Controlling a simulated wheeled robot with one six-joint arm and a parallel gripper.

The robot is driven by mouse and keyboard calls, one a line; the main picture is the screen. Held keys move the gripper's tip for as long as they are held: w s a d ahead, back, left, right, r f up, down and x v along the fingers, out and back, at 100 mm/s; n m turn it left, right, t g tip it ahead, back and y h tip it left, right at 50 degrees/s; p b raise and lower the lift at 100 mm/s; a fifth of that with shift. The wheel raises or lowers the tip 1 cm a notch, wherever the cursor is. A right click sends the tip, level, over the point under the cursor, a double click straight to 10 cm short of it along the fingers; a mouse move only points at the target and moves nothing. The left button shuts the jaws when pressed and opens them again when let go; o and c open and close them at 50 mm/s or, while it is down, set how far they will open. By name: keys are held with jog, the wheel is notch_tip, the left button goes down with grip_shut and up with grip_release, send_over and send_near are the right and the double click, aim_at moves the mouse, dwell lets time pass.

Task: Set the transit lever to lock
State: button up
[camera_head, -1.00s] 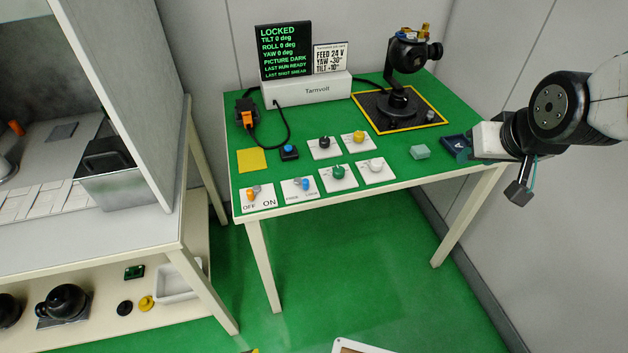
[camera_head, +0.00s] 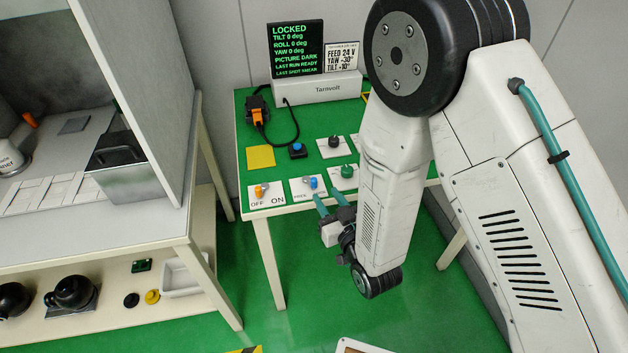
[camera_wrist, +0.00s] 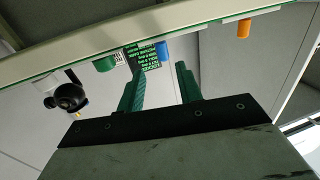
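The blue lever (camera_head: 313,182) stands on a white plate (camera_head: 296,193) near the table's front edge. Small lettering, apparently FREE, shows at the plate's left; the right label is partly covered. The lever leans right in the head view. My gripper (camera_head: 327,194) is just in front of and right of the plate, its two teal fingers apart and empty. In the wrist view the fingers (camera_wrist: 160,68) are spread, with the blue lever (camera_wrist: 162,51) beyond the tips and between them. I see no contact.
An orange lever (camera_head: 260,190) on an OFF/ON plate is to the left. A green knob (camera_head: 347,171) and a black knob (camera_head: 334,141) are close by. The display (camera_head: 297,50) reads LOCKED. My arm hides the table's right side.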

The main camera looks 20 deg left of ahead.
aim_at(316, 183)
jog(key=shift+s+a+f, duration=0.15)
jog(key=shift+a, duration=0.05)
jog(key=shift+w+a, duration=0.25)
jog(key=x, duration=0.6)
jog(key=shift+w+a, duration=0.25)
jog(key=shift+w, duration=0.05)
grip_shut()
